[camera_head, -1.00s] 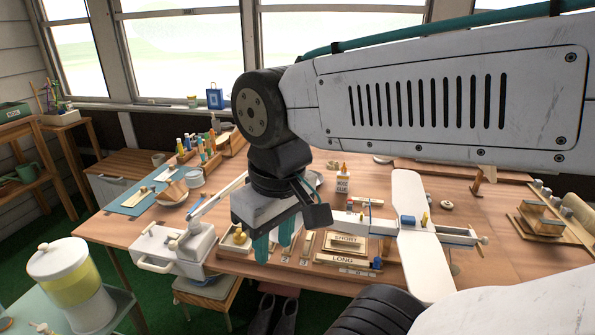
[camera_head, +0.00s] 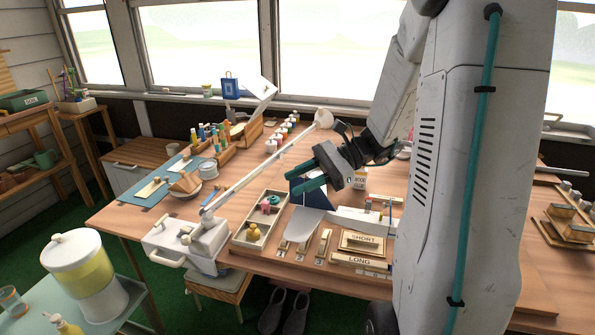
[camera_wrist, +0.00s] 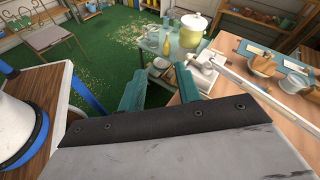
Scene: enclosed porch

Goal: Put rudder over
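My gripper (camera_head: 295,179) hangs above the bench, its two teal fingers pointing left and apart with nothing visible between them. The wrist view shows the same open, empty gripper (camera_wrist: 158,72). Below it on the bench is a model aircraft: an upright dark blue tail fin (camera_head: 312,197) and a white rounded tail surface (camera_head: 299,225). The white fuselage (camera_head: 362,222) runs right and passes behind my arm. Which part of the blue fin is the rudder, and its angle, I cannot tell. The gripper does not appear to touch the fin.
A white lamp (camera_head: 192,240) stands at the bench's front left, its long arm rising close to my gripper. A tray (camera_head: 243,236) of small coloured parts and wooden blocks marked SHORT (camera_head: 364,242) and LONG (camera_head: 352,260) lie near the tail. Paint pots (camera_head: 283,134) stand behind.

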